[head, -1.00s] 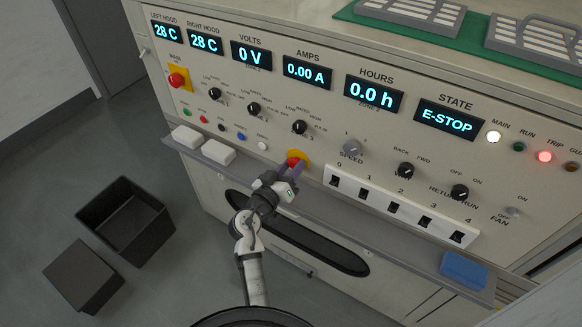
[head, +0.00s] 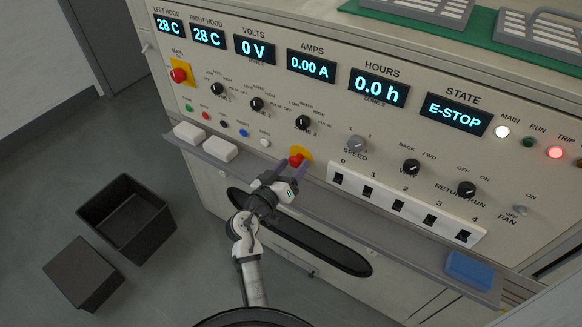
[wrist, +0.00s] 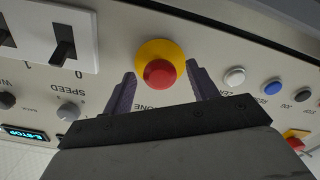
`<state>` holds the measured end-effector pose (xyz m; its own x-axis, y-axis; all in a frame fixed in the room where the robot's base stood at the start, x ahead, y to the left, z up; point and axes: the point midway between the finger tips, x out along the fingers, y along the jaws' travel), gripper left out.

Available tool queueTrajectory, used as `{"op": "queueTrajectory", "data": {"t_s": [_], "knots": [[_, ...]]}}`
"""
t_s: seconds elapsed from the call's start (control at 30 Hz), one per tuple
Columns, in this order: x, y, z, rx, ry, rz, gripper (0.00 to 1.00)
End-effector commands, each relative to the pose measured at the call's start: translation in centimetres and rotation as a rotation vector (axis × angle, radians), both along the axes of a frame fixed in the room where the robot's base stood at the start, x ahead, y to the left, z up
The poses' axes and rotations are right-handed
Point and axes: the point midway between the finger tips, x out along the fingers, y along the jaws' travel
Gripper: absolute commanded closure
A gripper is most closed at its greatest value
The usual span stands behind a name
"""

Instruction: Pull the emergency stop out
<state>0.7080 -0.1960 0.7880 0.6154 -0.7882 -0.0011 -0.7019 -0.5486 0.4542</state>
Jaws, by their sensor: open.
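The emergency stop, a red mushroom button on a round yellow base (head: 297,157), sits low on the panel near its shelf. In the wrist view the red button (wrist: 160,73) is in the upper middle. My gripper (head: 286,172) is open in front of it. In the wrist view its two purple-grey fingers (wrist: 163,90) stand apart, one on each side of the button, with gaps between. I cannot tell how deep they reach or whether the button is in or out. The state display (head: 456,115) reads E-STOP.
A white switch strip (head: 405,205) is right of the button. The trip lamp (head: 555,152) glows red. Dark bins (head: 125,220) stand on the floor at left.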

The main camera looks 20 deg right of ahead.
Motion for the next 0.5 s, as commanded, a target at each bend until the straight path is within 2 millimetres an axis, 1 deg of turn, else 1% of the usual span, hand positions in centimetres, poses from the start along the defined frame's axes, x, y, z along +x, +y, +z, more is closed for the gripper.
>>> {"op": "queueTrajectory", "data": {"t_s": [0.13,0.23,0.5], "knots": [[-0.4,0.6,-0.2,0.000,0.000,0.001,0.42],[-1.3,1.8,-0.3,0.001,-0.001,0.003,0.42],[-5.1,6.7,-0.4,0.002,0.000,0.005,0.42]]}}
